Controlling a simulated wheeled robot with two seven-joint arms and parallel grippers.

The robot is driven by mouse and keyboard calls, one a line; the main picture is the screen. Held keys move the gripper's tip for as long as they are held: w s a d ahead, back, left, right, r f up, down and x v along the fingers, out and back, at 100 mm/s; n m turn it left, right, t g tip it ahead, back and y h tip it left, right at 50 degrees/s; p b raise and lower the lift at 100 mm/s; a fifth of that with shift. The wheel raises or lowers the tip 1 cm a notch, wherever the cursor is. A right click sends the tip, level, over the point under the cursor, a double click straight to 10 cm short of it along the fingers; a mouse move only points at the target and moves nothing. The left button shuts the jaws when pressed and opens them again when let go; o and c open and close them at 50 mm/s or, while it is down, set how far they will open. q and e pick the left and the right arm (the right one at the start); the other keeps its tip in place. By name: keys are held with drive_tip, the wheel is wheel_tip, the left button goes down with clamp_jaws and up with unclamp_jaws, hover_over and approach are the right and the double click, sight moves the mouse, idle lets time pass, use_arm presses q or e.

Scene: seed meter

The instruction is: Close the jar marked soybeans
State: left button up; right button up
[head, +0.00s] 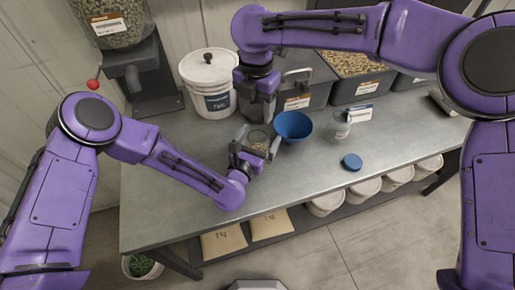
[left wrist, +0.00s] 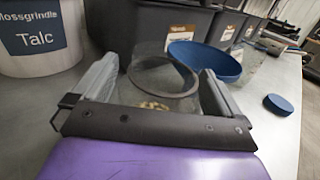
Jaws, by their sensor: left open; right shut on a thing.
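A clear open-topped jar (head: 258,139) with pale seeds low inside stands on the metal bench; it also shows in the left wrist view (left wrist: 160,85). My left gripper (head: 256,148) is open, one finger on each side of this jar. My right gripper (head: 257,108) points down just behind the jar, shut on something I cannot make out. A second clear jar (head: 341,127) stands to the right, with a small white card (head: 358,114) behind it. A flat round blue lid (head: 352,161) lies near the front edge, also in the left wrist view (left wrist: 279,104). The soybeans marking is not readable.
A blue bowl (head: 293,126) stands right of the gripped area. A white lidded bucket (head: 208,85) stands behind left. Dark bins (head: 358,88) line the back.

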use_arm(q)
drive_tip(key=c, duration=1.4)
use_arm(e)
hover_over(257, 129)
drive_tip(key=s, duration=0.3)
drive_tip(key=shift+w+f, duration=0.2)
drive_tip(key=shift+f, duration=2.3)
drive_tip(key=shift+f, duration=0.9)
drive_tip(key=shift+f, duration=0.6)
